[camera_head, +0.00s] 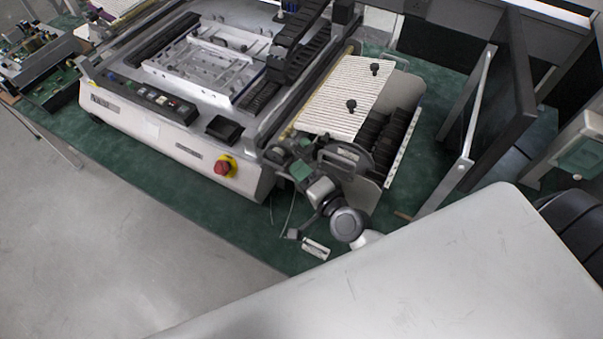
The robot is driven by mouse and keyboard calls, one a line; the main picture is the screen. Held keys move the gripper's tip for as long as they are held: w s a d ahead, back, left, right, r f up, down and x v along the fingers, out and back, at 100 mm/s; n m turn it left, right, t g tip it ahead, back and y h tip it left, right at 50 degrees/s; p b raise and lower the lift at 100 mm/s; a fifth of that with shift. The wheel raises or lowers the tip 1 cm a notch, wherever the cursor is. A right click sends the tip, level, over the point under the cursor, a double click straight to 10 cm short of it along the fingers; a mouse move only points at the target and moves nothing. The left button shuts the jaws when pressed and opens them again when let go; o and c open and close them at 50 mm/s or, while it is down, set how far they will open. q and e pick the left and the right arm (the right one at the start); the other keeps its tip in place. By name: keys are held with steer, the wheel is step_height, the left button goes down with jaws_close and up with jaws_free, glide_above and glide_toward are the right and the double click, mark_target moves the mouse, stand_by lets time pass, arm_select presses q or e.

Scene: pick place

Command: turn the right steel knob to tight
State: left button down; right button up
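A white machine (150,125) stands on a green-topped bench. At its right end is a ribbed white plate (335,95) with two small dark knobs: an upper right knob (375,68) and a lower left knob (351,105). Both look black; I cannot make out a clearly steel knob or read any knob's setting. My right gripper (299,168) is small and cluttered in the picture, beside the machine's front right corner and below the ribbed plate. I cannot tell whether it is open or touches anything. My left gripper is not in view.
A red button on a yellow base (223,167) sits on the machine's front. A dark upright panel (500,95) stands at the right. A small white block (316,248) lies near the bench's front edge. Open grey floor (100,240) lies in front.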

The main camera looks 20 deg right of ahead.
steer(key=o, duration=0.4)
arm_select(q)
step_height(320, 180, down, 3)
steer(key=b, duration=0.3)
arm_select(e)
steer(key=v, duration=1.1)
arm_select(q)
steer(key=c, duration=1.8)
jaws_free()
arm_select(e)
steer(key=shift+w, duration=0.1)
